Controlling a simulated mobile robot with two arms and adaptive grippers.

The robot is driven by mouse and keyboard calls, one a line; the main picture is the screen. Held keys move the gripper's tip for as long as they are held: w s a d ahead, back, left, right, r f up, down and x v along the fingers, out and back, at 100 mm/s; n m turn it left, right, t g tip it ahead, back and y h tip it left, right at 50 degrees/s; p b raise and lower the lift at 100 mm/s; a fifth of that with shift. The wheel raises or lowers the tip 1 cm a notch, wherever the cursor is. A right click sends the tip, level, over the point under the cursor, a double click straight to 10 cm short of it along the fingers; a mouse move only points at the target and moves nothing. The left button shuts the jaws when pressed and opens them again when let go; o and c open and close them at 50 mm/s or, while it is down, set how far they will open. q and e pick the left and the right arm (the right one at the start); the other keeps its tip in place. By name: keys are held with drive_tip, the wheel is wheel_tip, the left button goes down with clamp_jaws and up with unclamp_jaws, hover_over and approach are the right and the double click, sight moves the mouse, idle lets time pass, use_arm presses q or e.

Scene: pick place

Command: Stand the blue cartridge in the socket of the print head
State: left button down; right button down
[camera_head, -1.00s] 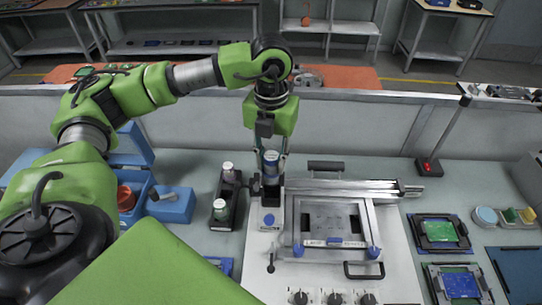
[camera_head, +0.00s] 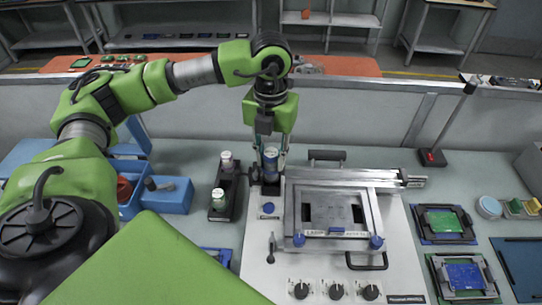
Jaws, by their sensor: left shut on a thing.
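The blue cartridge (camera_head: 271,163) is upright in my left gripper (camera_head: 271,150), whose fingers are shut on it from both sides. The cartridge's lower end is at the top of the print head. I cannot tell how deep it sits in the socket, as the rim is hard to make out. My right gripper is not in view.
A dark rack (camera_head: 222,212) with two white-capped cartridges stands left of the print head. Blue bins (camera_head: 170,195) are further left. The printer's frame (camera_head: 333,243) is to the right, with green boards (camera_head: 444,222) beyond it. A low grey wall runs behind.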

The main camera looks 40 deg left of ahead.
use_arm(q)
drive_tip(key=shift+f+b, duration=0.1)
drive_tip(key=shift+b, duration=0.2)
idle(0.9)
drive_tip(key=shift+f+b, duration=1.75)
drive_tip(key=shift+f, duration=0.05)
idle(0.6)
drive_tip(key=c, duration=1.6)
unclamp_jaws()
drive_tip(key=c, duration=0.4)
drive_tip(key=shift+o, duration=0.2)
drive_tip(key=shift+r+p, duration=2.15)
drive_tip(key=shift+r, duration=1.4)
